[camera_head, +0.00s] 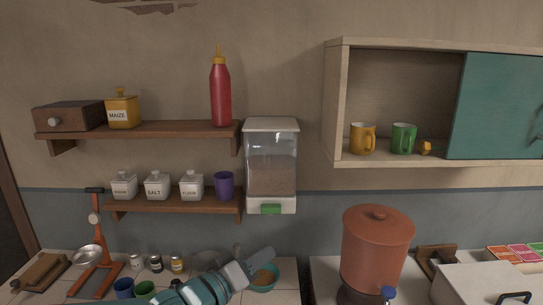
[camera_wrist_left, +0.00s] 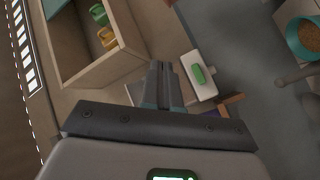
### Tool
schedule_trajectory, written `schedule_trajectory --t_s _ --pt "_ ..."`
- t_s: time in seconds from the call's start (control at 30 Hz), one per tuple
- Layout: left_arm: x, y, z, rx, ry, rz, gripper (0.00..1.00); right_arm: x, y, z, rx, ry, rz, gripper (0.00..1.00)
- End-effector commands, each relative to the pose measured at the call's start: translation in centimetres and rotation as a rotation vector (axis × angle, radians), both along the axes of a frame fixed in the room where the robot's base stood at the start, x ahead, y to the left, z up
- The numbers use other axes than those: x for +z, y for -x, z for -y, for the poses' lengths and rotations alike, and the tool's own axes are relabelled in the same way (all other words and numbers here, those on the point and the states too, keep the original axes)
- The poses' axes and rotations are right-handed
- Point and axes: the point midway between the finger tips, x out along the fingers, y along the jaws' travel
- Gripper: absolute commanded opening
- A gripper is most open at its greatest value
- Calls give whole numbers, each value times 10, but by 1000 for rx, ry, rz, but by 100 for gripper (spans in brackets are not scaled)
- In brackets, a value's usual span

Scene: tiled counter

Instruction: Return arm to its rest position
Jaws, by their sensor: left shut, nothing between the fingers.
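My left arm comes in from the bottom of the head view, and my left gripper (camera_head: 262,254) is above the counter, beside a teal bowl of grain (camera_head: 265,284). The gripper is shut and empty. In the left wrist view its two fingers (camera_wrist_left: 163,68) lie together, pointing toward the wall dispenser's green button (camera_wrist_left: 198,75). The bowl also shows in the left wrist view (camera_wrist_left: 297,42), at the upper right, apart from the fingers. My right gripper is not in view.
A grain dispenser (camera_head: 271,165) hangs on the wall above the gripper. Shelves (camera_head: 170,202) with jars are on the left. A clay urn (camera_head: 378,250) stands right. An open cabinet (camera_head: 335,100) holds mugs.

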Motion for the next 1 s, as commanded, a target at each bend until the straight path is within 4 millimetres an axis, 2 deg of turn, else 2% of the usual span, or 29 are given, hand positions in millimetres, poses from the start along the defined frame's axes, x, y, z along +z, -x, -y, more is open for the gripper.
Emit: schedule_trajectory --t_s 0.27,0.37,0.47,0.5,0.57,0.6,0.7,0.83,1.0 --pt "-102 -1 -21 77 -127 -163 0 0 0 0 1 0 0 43" --pt "-152 9 -33 103 -197 -252 0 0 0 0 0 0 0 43" --pt "-216 31 -48 122 -288 -375 0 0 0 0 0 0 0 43" --pt "-245 45 -55 125 -332 -436 0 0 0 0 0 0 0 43" --pt "-288 71 -66 121 -399 -534 0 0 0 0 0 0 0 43" --pt "-313 90 -72 111 -441 -596 0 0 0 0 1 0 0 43" --pt "-362 140 -84 73 -531 -737 0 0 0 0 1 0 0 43" --pt "-405 203 -94 2 -614 -897 0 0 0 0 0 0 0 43" --pt "-436 283 -100 -114 -685 -1079 0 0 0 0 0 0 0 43"
